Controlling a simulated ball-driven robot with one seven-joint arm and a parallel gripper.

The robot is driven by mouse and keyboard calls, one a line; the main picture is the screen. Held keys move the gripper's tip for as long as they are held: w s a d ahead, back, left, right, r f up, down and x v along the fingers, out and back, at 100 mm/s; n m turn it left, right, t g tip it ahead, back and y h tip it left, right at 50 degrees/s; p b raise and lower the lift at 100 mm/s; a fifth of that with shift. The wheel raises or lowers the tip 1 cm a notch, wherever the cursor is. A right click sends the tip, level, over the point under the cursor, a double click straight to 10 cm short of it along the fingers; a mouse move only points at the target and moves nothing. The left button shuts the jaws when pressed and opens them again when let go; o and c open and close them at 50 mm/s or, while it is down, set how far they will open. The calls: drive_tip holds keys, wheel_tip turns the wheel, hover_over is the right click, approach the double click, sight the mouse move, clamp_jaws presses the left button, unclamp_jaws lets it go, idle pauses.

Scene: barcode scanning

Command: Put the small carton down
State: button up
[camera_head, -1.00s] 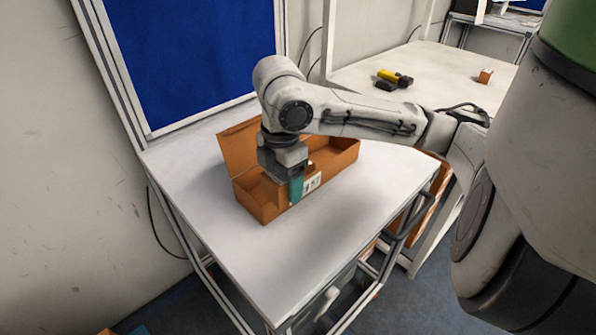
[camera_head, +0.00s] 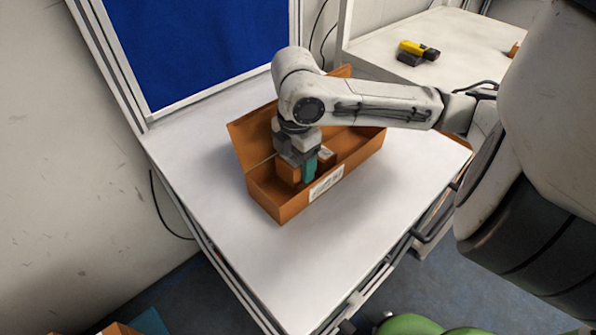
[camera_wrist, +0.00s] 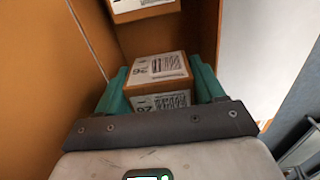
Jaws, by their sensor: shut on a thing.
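My gripper (camera_head: 300,174) is inside the front left part of a long open brown box (camera_head: 281,207) on the white table. In the wrist view its teal fingers stand on both sides of a small brown carton (camera_wrist: 158,80) with white printed labels, and my gripper (camera_wrist: 160,84) is shut on it. In the head view the held carton (camera_head: 288,173) shows partly beside the teal finger. Its underside is hidden, so I cannot tell whether it touches the box floor. A second carton (camera_wrist: 142,9) lies farther along the box in the wrist view.
The box's raised flap (camera_head: 250,140) stands on its left side. The white table (camera_head: 220,235) is clear in front of the box. A yellow and black scanner (camera_head: 417,49) lies on another table (camera_head: 395,32) behind, with a small carton (camera_head: 514,50) at its right.

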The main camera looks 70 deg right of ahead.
sight(297, 175)
drive_tip(key=shift+f, duration=2)
drive_tip(key=shift+f, duration=0.2)
drive_tip(key=o, duration=0.9)
drive_tip(key=shift+r, duration=0.1)
wheel_tip(297, 175, up, 12)
drive_tip(key=shift+r+p, duration=0.15)
drive_tip(key=shift+p, duration=0.15)
